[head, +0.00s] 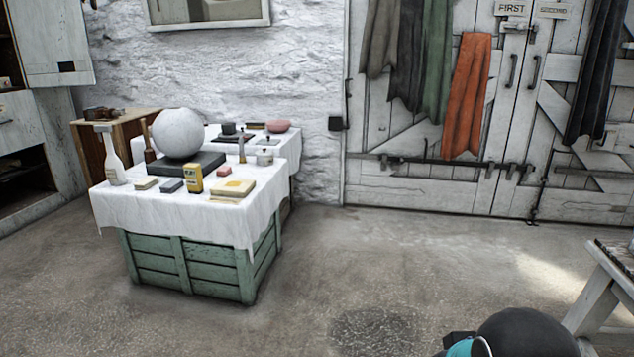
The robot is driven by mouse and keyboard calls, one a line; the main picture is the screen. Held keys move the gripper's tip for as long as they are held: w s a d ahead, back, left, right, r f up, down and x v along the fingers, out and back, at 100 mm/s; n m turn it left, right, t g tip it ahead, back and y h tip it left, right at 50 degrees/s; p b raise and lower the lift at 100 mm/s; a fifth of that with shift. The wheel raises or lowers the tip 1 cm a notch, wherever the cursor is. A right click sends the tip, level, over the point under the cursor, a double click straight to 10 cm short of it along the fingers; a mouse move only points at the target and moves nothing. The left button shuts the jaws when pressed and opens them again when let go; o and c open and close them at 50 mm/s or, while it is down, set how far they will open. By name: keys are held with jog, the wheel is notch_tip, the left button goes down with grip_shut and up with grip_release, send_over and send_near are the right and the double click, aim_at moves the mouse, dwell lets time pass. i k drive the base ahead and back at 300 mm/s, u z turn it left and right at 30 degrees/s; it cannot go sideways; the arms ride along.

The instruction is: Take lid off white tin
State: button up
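A small pale tin (265,158) stands upright near the right back corner of the front cloth-covered table. It looks like the white tin. A lid with a small dark knob seems to sit on top of it, but it is too small to be sure. My gripper is not in view. Only a dark, rounded part of my own arm with a teal band shows at the bottom right, far from the table.
The white cloth (120,205) covers a green crate (190,265). A bench (606,290) stands at right. The floor (380,265) between is clear.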

aim_at(264, 152)
jog(key=z, duration=0.05)
jog(key=i, duration=1.85)
jog(key=u, duration=0.3)
jog(key=i, duration=1.85)
jog(key=u, duration=0.2)
